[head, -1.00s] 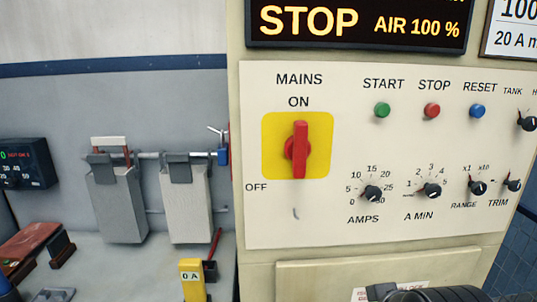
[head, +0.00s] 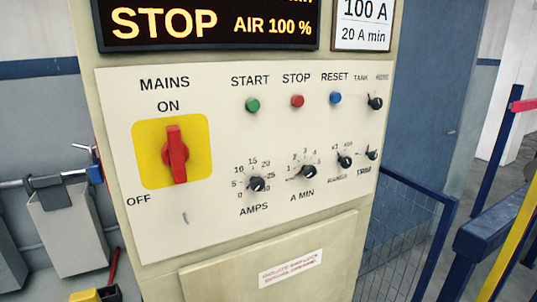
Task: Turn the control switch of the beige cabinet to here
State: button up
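The beige cabinet (head: 88,60) fills the middle of the head view, with a pale control panel on its front. A small black rotary knob (head: 375,102) sits at the panel's upper right, under the label TANK and a second label too blurred to read surely. Its small red mark appears to point up and left, toward TANK. My gripper is not in view.
The panel also bears a red MAINS handle (head: 176,155), START, STOP and RESET buttons, and AMPS, A MIN, RANGE and TRIM knobs. A display (head: 205,25) reads STOP, AIR 100 %. Blue mesh fencing (head: 405,235) and a yellow post (head: 512,245) stand to the right.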

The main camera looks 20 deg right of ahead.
aim_at(377, 103)
jog(key=z, duration=1.35)
